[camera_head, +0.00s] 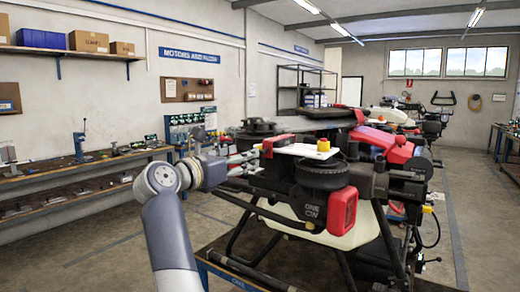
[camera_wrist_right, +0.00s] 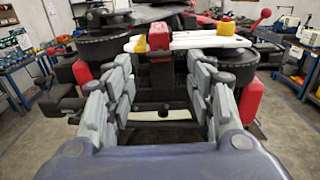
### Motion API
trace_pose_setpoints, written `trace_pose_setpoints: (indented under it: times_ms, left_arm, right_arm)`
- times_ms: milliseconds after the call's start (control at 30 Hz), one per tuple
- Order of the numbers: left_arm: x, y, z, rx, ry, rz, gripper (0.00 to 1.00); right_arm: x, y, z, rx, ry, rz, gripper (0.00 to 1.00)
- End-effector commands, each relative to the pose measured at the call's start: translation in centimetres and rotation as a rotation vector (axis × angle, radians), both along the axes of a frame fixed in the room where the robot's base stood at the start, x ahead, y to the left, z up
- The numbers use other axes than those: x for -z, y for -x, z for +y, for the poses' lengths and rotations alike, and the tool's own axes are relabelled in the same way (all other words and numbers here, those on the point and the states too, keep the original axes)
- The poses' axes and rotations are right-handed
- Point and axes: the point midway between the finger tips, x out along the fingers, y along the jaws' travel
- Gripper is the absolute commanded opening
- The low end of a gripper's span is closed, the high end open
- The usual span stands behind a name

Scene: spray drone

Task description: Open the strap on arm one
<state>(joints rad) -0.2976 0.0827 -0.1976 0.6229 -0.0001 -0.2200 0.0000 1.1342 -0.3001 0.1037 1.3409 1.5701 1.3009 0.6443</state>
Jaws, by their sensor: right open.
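The drone's folded arm marked "ONE CW" (camera_head: 311,213) is just right of my right gripper in the head view. A white strip (camera_head: 303,150) lies across its top, with a yellow knob (camera_head: 323,145) and a red piece (camera_head: 268,147) at its left end. I cannot tell which of these is the strap. In the right wrist view the red block (camera_wrist_right: 160,38) and white strip (camera_wrist_right: 205,40) are straight ahead. My right gripper (camera_wrist_right: 161,68) is open, its grey fingers spread and empty, pointing at the red block.
A black round motor or rotor part (camera_head: 321,174) and a red cap (camera_head: 342,210) are close by on the drone. The drone stands on dark legs on a low platform. A workbench (camera_head: 70,170) runs along the left wall. Open floor lies at the left front.

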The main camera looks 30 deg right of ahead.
Motion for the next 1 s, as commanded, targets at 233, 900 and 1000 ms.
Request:
trace_pose_setpoints:
  times_ms: [233, 900, 1000]
  left_arm:
    - [-2.4, -0.1, 0.0, 0.000, 0.000, -0.001, 0.40]
    - [-3.7, 0.4, -0.4, 0.002, 0.005, 0.006, 0.40]
    - [-3.7, 0.4, -0.4, 0.002, 0.005, 0.006, 0.40]
  right_arm:
    - [-0.4, -1.8, -4.6, 0.004, 0.006, 0.006, 0.50]
    - [0.1, -3.6, -8.5, 0.001, 0.005, 0.004, 0.48]
    - [0.1, -3.6, -8.5, 0.001, 0.005, 0.004, 0.25]
